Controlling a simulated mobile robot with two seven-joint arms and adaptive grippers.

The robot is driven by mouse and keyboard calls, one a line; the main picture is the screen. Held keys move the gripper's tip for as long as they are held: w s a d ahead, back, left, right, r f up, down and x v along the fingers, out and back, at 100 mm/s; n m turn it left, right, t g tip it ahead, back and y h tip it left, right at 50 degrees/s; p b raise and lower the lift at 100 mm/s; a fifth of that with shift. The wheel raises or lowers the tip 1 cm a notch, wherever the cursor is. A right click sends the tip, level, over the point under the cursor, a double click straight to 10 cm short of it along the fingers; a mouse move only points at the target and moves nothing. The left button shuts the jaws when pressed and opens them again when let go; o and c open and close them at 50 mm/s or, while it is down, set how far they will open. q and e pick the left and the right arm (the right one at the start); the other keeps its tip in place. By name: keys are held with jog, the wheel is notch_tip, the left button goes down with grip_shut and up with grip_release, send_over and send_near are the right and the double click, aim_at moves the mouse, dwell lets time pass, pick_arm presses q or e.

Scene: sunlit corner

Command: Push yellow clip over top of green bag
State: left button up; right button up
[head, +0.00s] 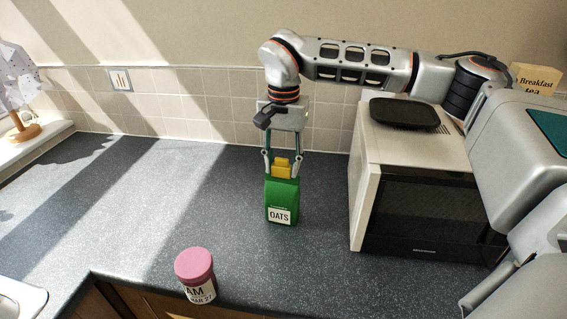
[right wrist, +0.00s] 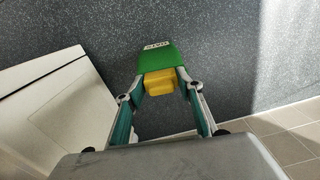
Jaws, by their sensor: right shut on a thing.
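The green bag (head: 281,191), with a white OATS label, stands upright on the dark worktop. The yellow clip (head: 282,171) is at the top of the bag, between the fingers of my right gripper (head: 282,163). My right gripper points down from above and is shut on the clip. In the right wrist view, the yellow clip (right wrist: 158,86) lies against the top edge of the green bag (right wrist: 155,56), between the fingertips. How far the clip sits over the bag's top cannot be told. My left gripper is in neither view.
A microwave (head: 430,212) stands right of the bag, with a black tray (head: 404,113) on top. A pink-lidded jar (head: 197,274) stands near the front edge. A Breakfast box (head: 536,79) is behind at right. The worktop left of the bag is clear.

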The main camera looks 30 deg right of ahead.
jog(key=shift+s+a+f, duration=0.1)
jog(key=shift+s+f, duration=0.1)
jog(key=shift+f, duration=0.25)
jog(key=shift+s+f, duration=0.15)
jog(key=shift+f, duration=0.3)
jog(key=o, duration=0.9)
jog(key=shift+c, duration=0.2)
jog(key=shift+o, duration=0.7)
jog(key=shift+w+f+g, duration=0.2)
jog(key=shift+w+g, duration=0.1)
jog(key=shift+w, duration=0.1)
jog(key=shift+s+r, duration=0.1)
jog(key=shift+r, duration=0.1)
jog(key=o, duration=0.9)
jog(key=shift+r, duration=0.1)
jog(key=shift+r, duration=3.55)
jog(key=shift+f, duration=0.1)
